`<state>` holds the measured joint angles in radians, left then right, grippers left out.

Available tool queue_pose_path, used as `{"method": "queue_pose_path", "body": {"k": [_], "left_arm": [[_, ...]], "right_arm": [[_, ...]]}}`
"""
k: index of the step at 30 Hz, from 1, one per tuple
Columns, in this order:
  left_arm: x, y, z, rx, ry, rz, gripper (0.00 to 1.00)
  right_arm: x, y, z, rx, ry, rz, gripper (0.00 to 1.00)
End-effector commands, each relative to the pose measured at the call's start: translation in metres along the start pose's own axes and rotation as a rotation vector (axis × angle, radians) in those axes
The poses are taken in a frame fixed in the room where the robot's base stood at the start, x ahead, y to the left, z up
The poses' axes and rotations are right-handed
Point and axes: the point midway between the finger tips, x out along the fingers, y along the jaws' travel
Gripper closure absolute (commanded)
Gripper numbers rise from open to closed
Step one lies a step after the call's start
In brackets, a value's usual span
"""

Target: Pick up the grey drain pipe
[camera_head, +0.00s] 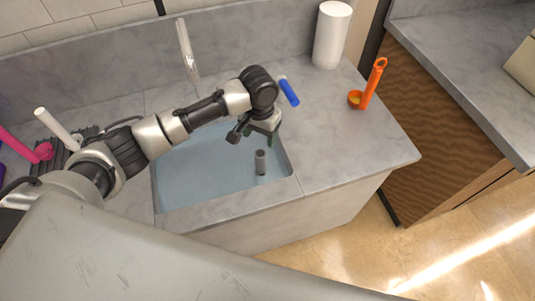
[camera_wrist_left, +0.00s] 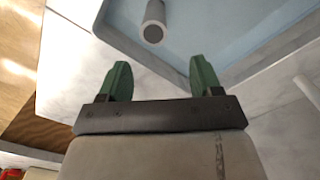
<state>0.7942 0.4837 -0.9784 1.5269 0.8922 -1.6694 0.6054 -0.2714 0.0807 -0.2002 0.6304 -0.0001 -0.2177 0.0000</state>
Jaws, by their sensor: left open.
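The grey drain pipe (camera_head: 260,162) stands upright in the water-filled sink (camera_head: 205,177), near its right side. In the left wrist view the pipe (camera_wrist_left: 153,24) shows as a grey tube with an open round end, beyond the fingers and roughly between them. My left gripper (camera_head: 257,132) is above the sink, just above the pipe and apart from it. Its two green fingers (camera_wrist_left: 158,80) are spread open with nothing between them. My right gripper is in neither view.
A faucet (camera_head: 187,50) stands behind the sink. A blue-handled item (camera_head: 289,92), an orange tool (camera_head: 373,84) and a white paper roll (camera_head: 331,35) are on the counter. A pink item (camera_head: 25,146) and a dark rack are at left. The right counter corner is clear.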

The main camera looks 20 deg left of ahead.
Motion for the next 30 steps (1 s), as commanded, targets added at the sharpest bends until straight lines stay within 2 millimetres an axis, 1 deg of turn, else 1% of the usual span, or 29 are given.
{"method": "queue_pose_path", "body": {"k": [2, 4, 5, 9, 12, 13, 14, 16, 17, 21, 23, 26, 30], "left_arm": [[0.007, -0.002, 0.000, -0.006, -0.007, -0.004, 0.35], [0.018, -0.002, 0.000, -0.007, -0.008, -0.004, 0.35], [0.023, -0.002, 0.000, -0.006, -0.007, -0.004, 0.35], [0.043, -0.001, 0.000, -0.005, -0.005, -0.002, 0.35], [0.052, -0.001, -0.001, -0.005, -0.003, -0.002, 0.35], [0.053, -0.001, -0.001, -0.004, -0.002, -0.002, 0.35], [0.055, -0.001, 0.000, -0.004, -0.002, -0.002, 0.35], [0.061, 0.000, 0.001, -0.004, -0.004, -0.003, 0.35], [0.064, 0.001, 0.001, -0.004, -0.004, -0.003, 0.35], [0.086, 0.003, 0.003, -0.003, -0.004, -0.004, 0.35], [0.096, 0.003, 0.003, -0.003, -0.004, -0.003, 0.35], [0.104, 0.003, 0.003, -0.003, -0.002, -0.003, 0.35], [0.106, 0.003, 0.003, -0.002, -0.001, -0.003, 0.35]], "right_arm": [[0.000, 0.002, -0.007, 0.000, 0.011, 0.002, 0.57], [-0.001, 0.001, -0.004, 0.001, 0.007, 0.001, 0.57], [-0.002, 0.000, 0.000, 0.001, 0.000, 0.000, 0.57], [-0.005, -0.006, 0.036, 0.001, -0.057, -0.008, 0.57], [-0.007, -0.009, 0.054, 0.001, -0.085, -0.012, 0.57], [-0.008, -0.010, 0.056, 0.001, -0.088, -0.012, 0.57], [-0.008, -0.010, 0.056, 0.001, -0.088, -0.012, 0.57], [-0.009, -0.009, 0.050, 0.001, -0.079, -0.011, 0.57], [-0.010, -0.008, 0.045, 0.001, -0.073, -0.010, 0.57], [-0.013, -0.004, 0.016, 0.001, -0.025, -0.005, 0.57], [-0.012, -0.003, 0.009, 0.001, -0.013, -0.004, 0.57], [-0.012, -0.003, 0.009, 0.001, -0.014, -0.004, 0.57], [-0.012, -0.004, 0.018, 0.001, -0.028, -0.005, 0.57]]}}
